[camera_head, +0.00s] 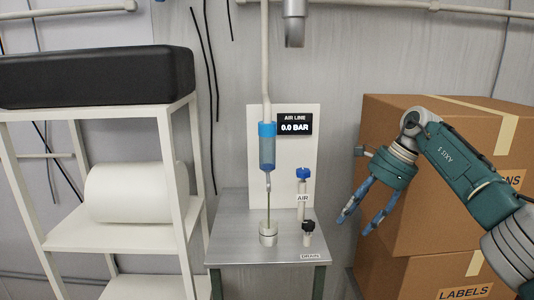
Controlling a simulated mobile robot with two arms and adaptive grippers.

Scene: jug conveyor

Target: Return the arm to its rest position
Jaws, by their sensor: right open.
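My right gripper (358,224) hangs in front of the cardboard boxes at the right. Its two blue-grey fingers point down and to the left, spread apart, with nothing between them. It is to the right of the small metal table (232,230) and touches nothing that I can see. My right arm (450,165), green and grey, reaches in from the right edge. My left gripper is not in view.
On the table stand a blue air-line filter (267,150) above a small cup (268,236), a blue-knobbed AIR valve (303,174) and a black-knobbed DRAIN valve (308,227). The display (294,124) reads 0.0 BAR. Stacked boxes (385,125) stand right, a white shelf (75,238) left.

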